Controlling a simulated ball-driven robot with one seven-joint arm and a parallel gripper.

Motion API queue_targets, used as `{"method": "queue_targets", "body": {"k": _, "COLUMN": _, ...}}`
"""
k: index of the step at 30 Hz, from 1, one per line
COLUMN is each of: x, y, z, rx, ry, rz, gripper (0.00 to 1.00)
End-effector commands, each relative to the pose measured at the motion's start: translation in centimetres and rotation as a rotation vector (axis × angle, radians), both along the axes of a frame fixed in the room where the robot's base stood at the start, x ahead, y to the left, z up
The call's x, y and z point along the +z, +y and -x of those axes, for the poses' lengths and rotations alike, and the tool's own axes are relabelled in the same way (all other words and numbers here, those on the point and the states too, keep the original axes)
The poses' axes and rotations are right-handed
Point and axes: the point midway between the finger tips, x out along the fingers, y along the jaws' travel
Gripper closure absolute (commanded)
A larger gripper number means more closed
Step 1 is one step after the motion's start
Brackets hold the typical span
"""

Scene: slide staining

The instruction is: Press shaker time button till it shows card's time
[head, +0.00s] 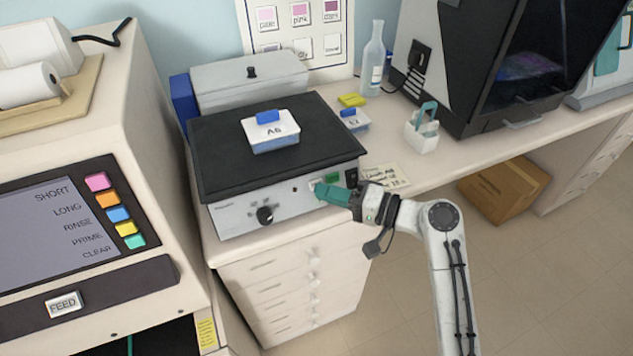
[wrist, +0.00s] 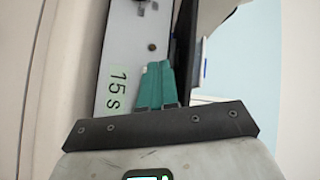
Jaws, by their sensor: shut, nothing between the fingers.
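The shaker (head: 235,213) has a black platform and a pale front panel with a black knob, a small red light and a green display. Its display (wrist: 118,90) reads "15 s" in the wrist view and shows small in the head view (head: 333,177). My gripper (head: 319,190) is shut and empty, its teal fingertips (wrist: 157,66) at the front panel beside the display. The fingers hide the time button, and I cannot tell whether they touch it. A handwritten card (head: 385,177) lies right of the shaker, partly covered by my wrist; its writing is too small to read surely.
A white-and-blue box labelled A6 (head: 271,132) sits on the platform. A smaller labelled box (head: 352,121), a clear bottle (head: 373,62) and a white holder (head: 421,135) stand to the right. A stainer with coloured buttons (head: 70,235) stands at left.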

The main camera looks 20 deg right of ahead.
Motion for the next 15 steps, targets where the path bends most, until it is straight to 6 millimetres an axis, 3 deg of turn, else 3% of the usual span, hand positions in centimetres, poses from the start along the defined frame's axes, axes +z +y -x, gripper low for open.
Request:
{"method": "queue_targets", "body": {"k": 5, "x": 0.1, "y": 0.0, "z": 0.2, "rx": 0.0, "ry": 0.0, "rz": 0.0, "gripper": 1.0}}
{"method": "queue_targets", "body": {"k": 15, "x": 1.4, "y": 0.0, "z": 3.0, "rx": 0.0, "ry": 0.001, "rz": 0.0, "gripper": 1.0}}
